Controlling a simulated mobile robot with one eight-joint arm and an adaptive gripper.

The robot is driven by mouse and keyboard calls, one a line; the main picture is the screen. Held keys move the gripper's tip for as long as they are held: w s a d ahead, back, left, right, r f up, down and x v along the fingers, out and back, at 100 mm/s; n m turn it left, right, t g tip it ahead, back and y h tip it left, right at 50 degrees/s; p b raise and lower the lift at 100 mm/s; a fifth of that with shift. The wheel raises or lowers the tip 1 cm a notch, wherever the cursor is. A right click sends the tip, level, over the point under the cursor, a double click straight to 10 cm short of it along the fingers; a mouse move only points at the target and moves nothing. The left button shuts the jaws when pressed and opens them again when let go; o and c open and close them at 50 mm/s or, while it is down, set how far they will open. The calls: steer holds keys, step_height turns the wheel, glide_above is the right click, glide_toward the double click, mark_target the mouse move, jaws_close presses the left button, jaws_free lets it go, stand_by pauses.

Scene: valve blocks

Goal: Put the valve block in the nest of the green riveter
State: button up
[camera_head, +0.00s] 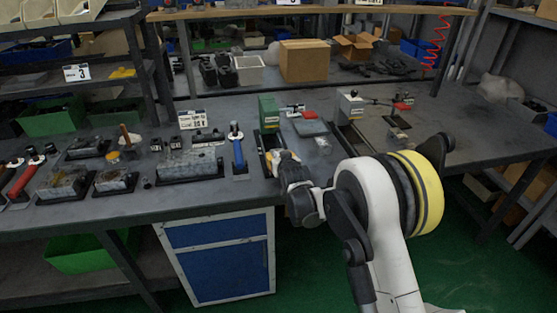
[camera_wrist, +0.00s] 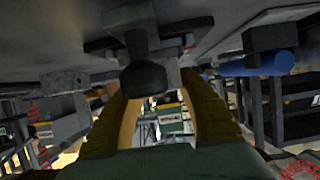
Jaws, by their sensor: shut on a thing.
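The green riveter (camera_head: 268,112) stands on the bench near the middle of the head view. Its dark base (camera_head: 262,141) extends toward the front edge. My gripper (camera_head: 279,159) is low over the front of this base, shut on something. The held thing is mostly hidden by my fingers and wrist, so I cannot tell its shape or whether it touches the nest. In the wrist view, my yellow fingers (camera_wrist: 160,108) flank a narrow gap. A dark round-ended part (camera_wrist: 145,76) is in front of them; I cannot tell what it belongs to.
A blue-handled tool (camera_head: 238,151) stands just left of the riveter. Several grey blocks (camera_head: 188,164) in black holders lie further left. A red-topped tray (camera_head: 309,127) and a white-headed station (camera_head: 350,106) are to the right. A cardboard box (camera_head: 304,61) is behind.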

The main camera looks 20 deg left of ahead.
steer(key=shift+r, duration=0.2)
steer(key=shift+f, duration=0.2)
steer(key=o, duration=1.4)
steer(key=shift+c, duration=0.2)
